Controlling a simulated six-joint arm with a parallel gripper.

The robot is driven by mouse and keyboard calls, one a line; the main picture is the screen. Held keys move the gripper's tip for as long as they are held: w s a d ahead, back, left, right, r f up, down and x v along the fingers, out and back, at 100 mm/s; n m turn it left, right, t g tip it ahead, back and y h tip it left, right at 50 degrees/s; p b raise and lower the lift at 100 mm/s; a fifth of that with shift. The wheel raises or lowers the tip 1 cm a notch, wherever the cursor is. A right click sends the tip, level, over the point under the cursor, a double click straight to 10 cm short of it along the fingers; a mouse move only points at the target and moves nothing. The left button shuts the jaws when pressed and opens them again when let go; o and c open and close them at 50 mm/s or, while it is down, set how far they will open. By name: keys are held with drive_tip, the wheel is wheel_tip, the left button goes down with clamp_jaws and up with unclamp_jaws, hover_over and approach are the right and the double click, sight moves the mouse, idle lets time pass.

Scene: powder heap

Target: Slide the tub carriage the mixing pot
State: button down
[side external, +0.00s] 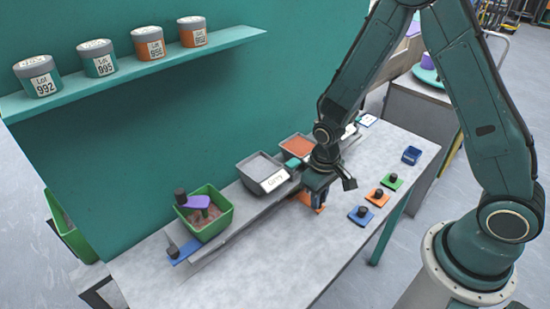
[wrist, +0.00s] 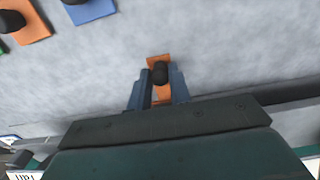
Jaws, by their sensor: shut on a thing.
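My gripper (side external: 322,190) is shut on the black knob (wrist: 160,74) of an orange plate (wrist: 160,60); the plate also shows below my gripper in the side view (side external: 320,207). A grey tub labelled Curry (side external: 263,172) stands on the long grey rail (side external: 235,228), left of my gripper. Another grey tub (side external: 296,147) with orange powder stands behind. A green pot (side external: 211,215) holding brown powder stands at the rail's left part. A purple piece with a black knob (side external: 197,201) is over it. My wrist hides part of the rail and what joins the plate to it.
Blue (side external: 361,214), orange (side external: 377,197) and green (side external: 392,182) plates with black knobs lie at right. A blue plate (side external: 185,250) sits at the rail's left end. The table front (side external: 265,275) is clear. Lot jars stand on a shelf (side external: 135,70).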

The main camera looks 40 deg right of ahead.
drive_tip(key=shift+w+a+r, duration=0.1)
drive_tip(key=shift+a, duration=12.95)
drive_tip(key=c, duration=1.5)
unclamp_jaws()
drive_tip(key=shift+o, duration=0.5)
wheel_tip(320, 180, up, 7)
drive_tip(key=shift+r, duration=0.2)
drive_tip(key=shift+d, duration=0.1)
